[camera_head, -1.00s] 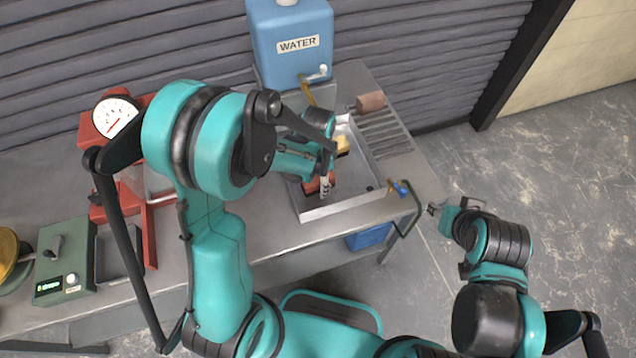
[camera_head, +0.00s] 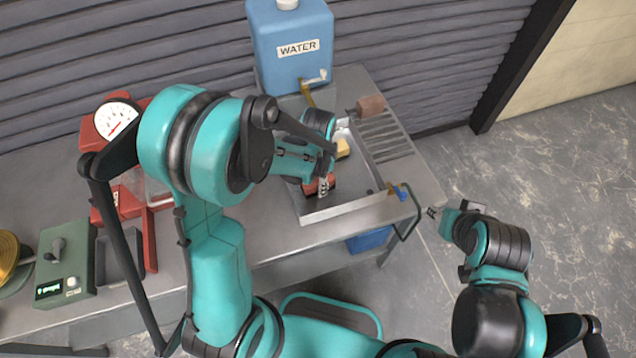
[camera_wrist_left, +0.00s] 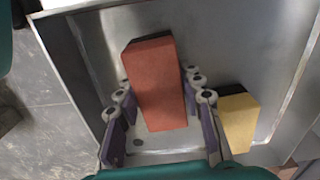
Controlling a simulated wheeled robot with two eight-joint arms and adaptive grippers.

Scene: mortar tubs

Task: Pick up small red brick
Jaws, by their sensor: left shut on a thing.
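The small red brick (camera_wrist_left: 155,85) is between the fingers of my left gripper (camera_wrist_left: 160,100) in the left wrist view, tilted over a metal tray (camera_wrist_left: 90,60). My left gripper is shut on it. In the head view the left gripper (camera_head: 325,185) is over the front part of the tray, with part of the red brick (camera_head: 312,188) showing beside the fingers. My right gripper (camera_head: 432,212) is off the table's right end, away from the brick; its fingertips are too small to judge.
A yellow sponge-like block (camera_wrist_left: 238,115) lies in the tray, right of the brick in the wrist view. A blue water container (camera_head: 292,60) stands behind the tray. A red gauge device (camera_head: 112,120) and a green box (camera_head: 65,262) stand to the left.

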